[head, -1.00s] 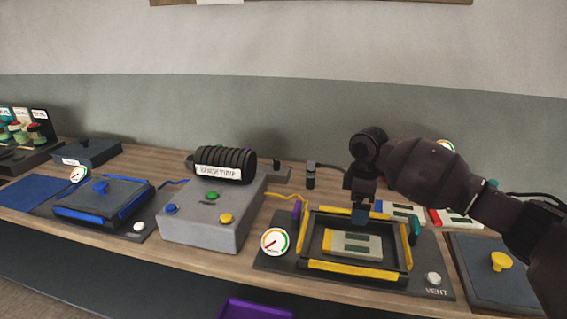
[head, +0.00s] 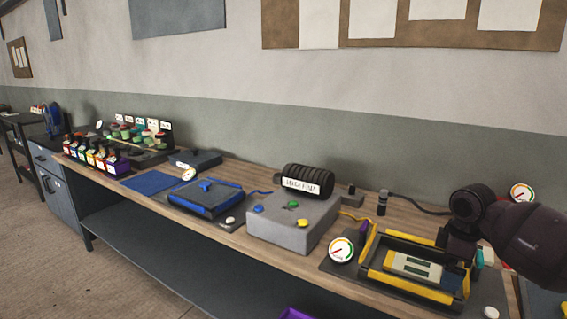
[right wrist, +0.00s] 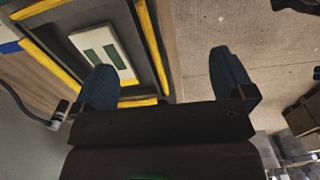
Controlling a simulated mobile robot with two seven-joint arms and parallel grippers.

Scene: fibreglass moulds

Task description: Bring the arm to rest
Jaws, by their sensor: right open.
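My right arm comes in from the right of the head view, its dark wrist over the right end of the yellow-edged mould frame (head: 385,285). A pale block with green strips (head: 420,268) lies inside that frame. In the right wrist view my right gripper (right wrist: 170,85) has its two blue-grey fingers wide apart with nothing between them. The frame (right wrist: 150,40) and the pale block (right wrist: 103,52) show below, on the left of that view. Bench and floor show beyond the fingers. My left gripper is not in view.
A grey pump box (head: 290,225) with coloured knobs stands left of the frame. A dial gauge (head: 341,249) stands by the frame's left corner. A blue-edged mould (head: 205,198) and a blue mat (head: 150,182) lie farther left. Floor (head: 120,270) is clear before the bench.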

